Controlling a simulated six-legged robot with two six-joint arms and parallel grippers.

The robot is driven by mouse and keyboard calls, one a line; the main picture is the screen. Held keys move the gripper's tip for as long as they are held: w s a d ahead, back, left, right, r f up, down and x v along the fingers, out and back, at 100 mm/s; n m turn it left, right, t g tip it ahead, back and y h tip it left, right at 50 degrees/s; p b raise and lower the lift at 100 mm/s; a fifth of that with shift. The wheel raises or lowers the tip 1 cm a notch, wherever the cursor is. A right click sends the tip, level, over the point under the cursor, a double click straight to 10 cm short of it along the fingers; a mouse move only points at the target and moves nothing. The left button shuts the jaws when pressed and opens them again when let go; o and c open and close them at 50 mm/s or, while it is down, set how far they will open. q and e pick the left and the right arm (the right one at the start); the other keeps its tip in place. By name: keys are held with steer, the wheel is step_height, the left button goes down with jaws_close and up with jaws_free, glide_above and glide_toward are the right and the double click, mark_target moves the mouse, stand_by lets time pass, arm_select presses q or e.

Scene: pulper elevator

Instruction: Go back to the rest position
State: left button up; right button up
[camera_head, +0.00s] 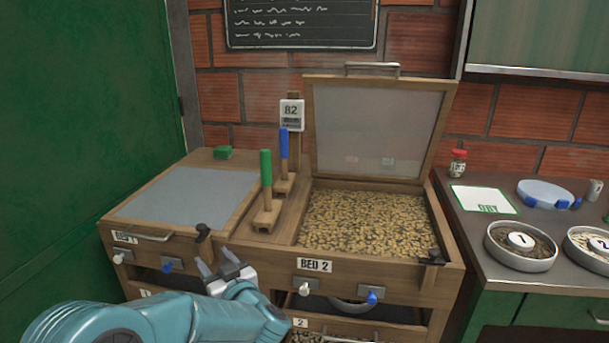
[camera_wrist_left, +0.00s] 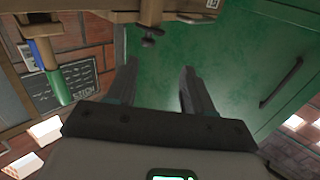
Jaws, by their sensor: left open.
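My left gripper (camera_head: 215,268) is open and empty in the head view. It is in front of the wooden double-bed cabinet, near the front edge between the left bed and the BED 2 label (camera_head: 314,265). In the left wrist view its two fingers (camera_wrist_left: 158,88) stand apart with nothing between them. The view behind them is tilted and shows a green surface (camera_wrist_left: 225,60). My right gripper shows in neither view.
Bed 2 (camera_head: 364,220) holds beans under a raised lid (camera_head: 372,130). The left bed's lid (camera_head: 187,195) is closed. Green (camera_head: 265,172) and blue (camera_head: 284,145) handles stand between them. Bowls, including bowl 1 (camera_head: 520,262), sit on the right counter. A green panel (camera_head: 80,110) stands left.

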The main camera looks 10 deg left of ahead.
arm_select(q)
steer(key=s+a+f+m+g+h, duration=0.1)
steer(key=a+f, duration=0.1)
steer(key=f, duration=0.4)
steer(key=s+a+f+m, duration=0.1)
steer(key=a+f+m, duration=0.15)
steer(key=f, duration=0.35)
steer(key=s+d+f+m+g+h, duration=0.1)
steer(key=s+d+f+h, duration=0.25)
steer(key=f, duration=0.35)
steer(key=s+d+f+m+g+h, duration=0.1)
steer(key=s+d+f+g+h, duration=0.15)
steer(key=s+f, duration=0.35)
steer(key=s+d+f+m+g+h, duration=0.1)
steer(key=s+d+f+h, duration=0.25)
steer(key=f, duration=0.55)
steer(key=s+d+f+g+h, duration=0.1)
steer(key=s+d+g+h, duration=0.25)
steer(key=s, duration=0.55)
steer(key=s+d+f+g+h, duration=0.2)
steer(key=s+d+g, duration=0.25)
steer(key=s, duration=0.35)
step_height(320, 180, up, 12)
steer(key=t+p, duration=0.1)
steer(key=p, duration=1.1)
steer(key=shift+d, duration=0.2)
